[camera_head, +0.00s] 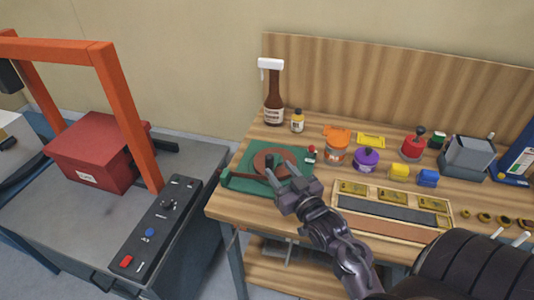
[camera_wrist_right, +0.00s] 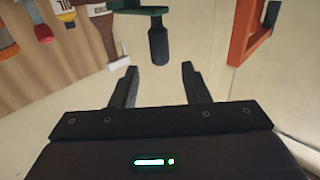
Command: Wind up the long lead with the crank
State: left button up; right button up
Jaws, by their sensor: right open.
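A green winder base (camera_head: 240,165) with a round brown reel (camera_head: 262,165) sits at the table's left front. A dark upright crank handle (camera_head: 268,159) stands on it. My right gripper (camera_head: 279,172) is open over the reel, close beside the handle. In the right wrist view the dark handle (camera_wrist_right: 158,45) lies just ahead of the open fingers (camera_wrist_right: 158,73), roughly centred between them, and the jaws hold nothing. I cannot make out the lead clearly. My left gripper is not in view.
A brown bottle (camera_head: 274,108) and a small bottle (camera_head: 297,122) stand behind the winder. An orange tub (camera_head: 337,150) and purple pot (camera_head: 366,159) stand to its right. A wooden tray (camera_head: 444,225) lies in front. Left is a grey bench with an orange frame (camera_head: 128,115) and red box (camera_head: 95,150).

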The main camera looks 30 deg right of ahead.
aim_at(272, 161)
jog(key=w, duration=0.3)
jog(key=shift+d+r+p, duration=0.1)
jog(key=shift+p, duration=0.25)
jog(key=shift+w+d, duration=0.1)
jog(key=shift+w, duration=0.8)
jog(key=shift+w+f, duration=0.2)
jog(key=shift+w, duration=0.55)
jog(key=shift+c, duration=1.4)
jog(key=c, duration=0.5)
grip_shut()
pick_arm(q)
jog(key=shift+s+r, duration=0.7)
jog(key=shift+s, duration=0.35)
